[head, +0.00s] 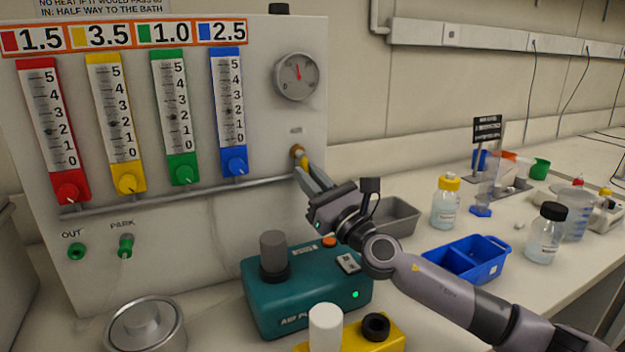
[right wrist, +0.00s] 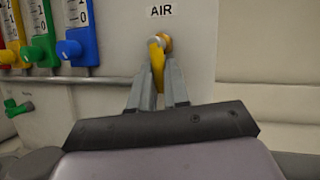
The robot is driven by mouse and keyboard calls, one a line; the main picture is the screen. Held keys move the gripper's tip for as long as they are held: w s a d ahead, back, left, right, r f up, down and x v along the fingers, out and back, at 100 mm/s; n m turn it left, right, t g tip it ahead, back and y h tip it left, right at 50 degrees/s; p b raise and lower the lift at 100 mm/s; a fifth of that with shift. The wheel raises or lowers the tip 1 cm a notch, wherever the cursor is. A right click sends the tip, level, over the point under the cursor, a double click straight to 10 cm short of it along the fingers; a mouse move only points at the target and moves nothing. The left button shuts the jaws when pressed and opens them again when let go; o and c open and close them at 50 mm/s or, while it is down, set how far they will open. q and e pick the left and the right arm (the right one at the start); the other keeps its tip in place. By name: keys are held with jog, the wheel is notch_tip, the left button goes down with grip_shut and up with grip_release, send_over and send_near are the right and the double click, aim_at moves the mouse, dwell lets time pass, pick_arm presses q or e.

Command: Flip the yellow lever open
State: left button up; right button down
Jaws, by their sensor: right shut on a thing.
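The yellow lever (head: 300,157) sits on a brass valve at the right end of the grey pipe on the white panel, below the round gauge. It also shows in the right wrist view (right wrist: 156,62), under the AIR label, pointing downward from the valve. My right gripper (head: 303,174) is at the lever, its fingers on either side of it. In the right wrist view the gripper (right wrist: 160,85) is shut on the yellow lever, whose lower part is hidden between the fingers. My left gripper is not in view.
Red, yellow, green and blue flowmeters (head: 228,110) line the panel above the pipe (head: 190,197). A teal air pump (head: 290,305) stands below my right arm. A grey tray (head: 397,217), blue tray (head: 470,262) and bottles (head: 545,235) stand on the bench to the right.

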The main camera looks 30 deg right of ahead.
jog(key=shift+a+m+t+h, duration=0.15)
jog(key=shift+m+h, duration=0.35)
jog(key=shift+m, duration=0.2)
jog(key=shift+a+m+t+h, duration=0.15)
jog(key=shift+m+h, duration=0.35)
jog(key=shift+m, duration=0.2)
jog(key=c, duration=1.1)
grip_release()
jog(key=s+d+f+b, duration=0.2)
jog(key=s+b, duration=0.1)
jog(key=s, duration=1.3)
jog(key=shift+s, duration=0.2)
